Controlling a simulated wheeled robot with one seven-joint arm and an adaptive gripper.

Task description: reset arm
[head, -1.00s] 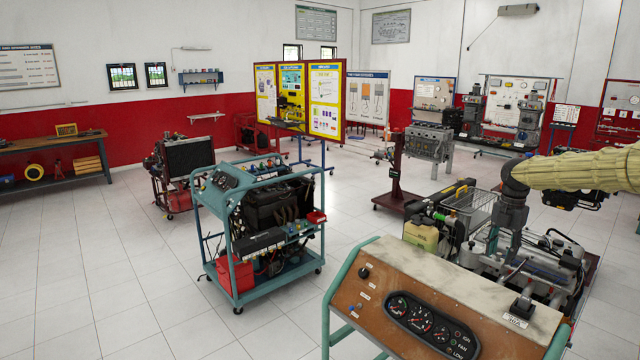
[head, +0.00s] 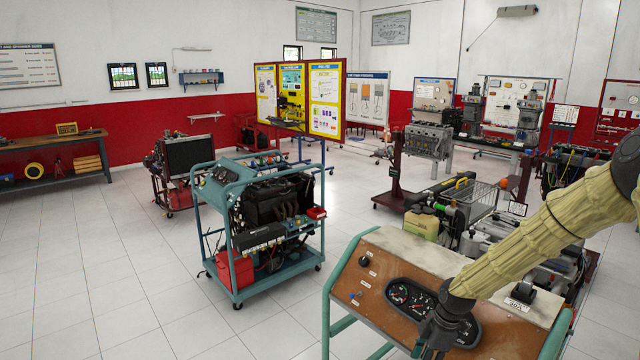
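My arm, in a ribbed tan cover, comes in from the right edge and slants down to the left. My dark gripper (head: 432,345) hangs at its end, low in the head view, in front of the brown panel (head: 385,265) of the nearest engine trainer. It hides part of the round gauges (head: 412,296). The gripper's lower end is at the frame's bottom edge, and its fingers cannot be made out clearly. I see nothing clearly held in it.
The near trainer's engine (head: 490,235) stands behind the panel, partly hidden by my arm. A teal trainer cart (head: 222,282) with a red box (head: 235,268) stands to the left. White tiled floor lies open at left. A workbench (head: 45,143) is along the far wall.

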